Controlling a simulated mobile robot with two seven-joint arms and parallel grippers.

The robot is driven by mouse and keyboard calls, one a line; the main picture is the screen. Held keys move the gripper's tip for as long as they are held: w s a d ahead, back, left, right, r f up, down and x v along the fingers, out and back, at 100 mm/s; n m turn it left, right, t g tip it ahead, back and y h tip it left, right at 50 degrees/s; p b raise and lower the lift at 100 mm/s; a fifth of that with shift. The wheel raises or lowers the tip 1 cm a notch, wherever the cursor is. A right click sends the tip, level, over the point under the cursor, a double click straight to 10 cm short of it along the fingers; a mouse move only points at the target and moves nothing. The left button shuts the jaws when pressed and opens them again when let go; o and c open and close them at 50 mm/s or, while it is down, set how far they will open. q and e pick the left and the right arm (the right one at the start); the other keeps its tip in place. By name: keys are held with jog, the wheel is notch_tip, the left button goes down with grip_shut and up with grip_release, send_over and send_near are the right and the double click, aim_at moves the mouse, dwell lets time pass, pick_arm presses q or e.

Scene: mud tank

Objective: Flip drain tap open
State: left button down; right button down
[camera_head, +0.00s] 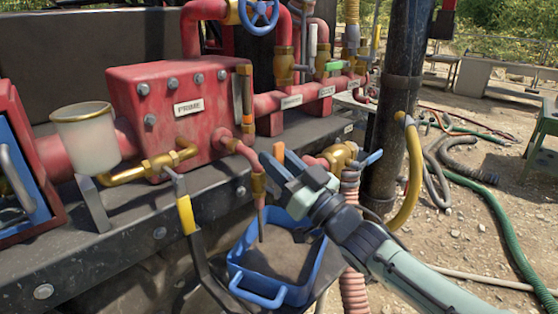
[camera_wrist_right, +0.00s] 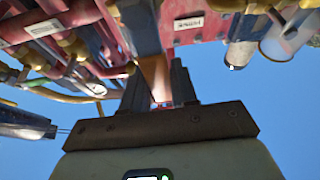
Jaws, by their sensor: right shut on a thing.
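The drain tap (camera_head: 258,184) is a copper-coloured fitting on a red pipe bent down from the red tank (camera_head: 140,85). Its thin spout hangs over a blue tray (camera_head: 231,268). My right gripper (camera_head: 272,162) reaches in from the lower right, its dark fingers at the tap. In the right wrist view, the fingers (camera_wrist_right: 158,88) are on either side of an orange-brown part of the tap (camera_wrist_right: 155,74). They are shut on it. The tap's lever cannot be made out clearly behind the fingers. My left gripper is not in view.
A brass valve with a blue lever (camera_head: 373,157) and a ribbed red hose (camera_head: 353,290) are close beside my right gripper. A black post (camera_head: 390,110) stands behind it. A black and yellow lever (camera_head: 187,215) stands left of the tray. Hoses lie on the gravel at right.

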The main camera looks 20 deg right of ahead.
jog(key=c, duration=1)
grip_release()
jog(key=shift+o, duration=0.2)
jog(key=v, duration=1.3)
jog(key=shift+s, duration=0.25)
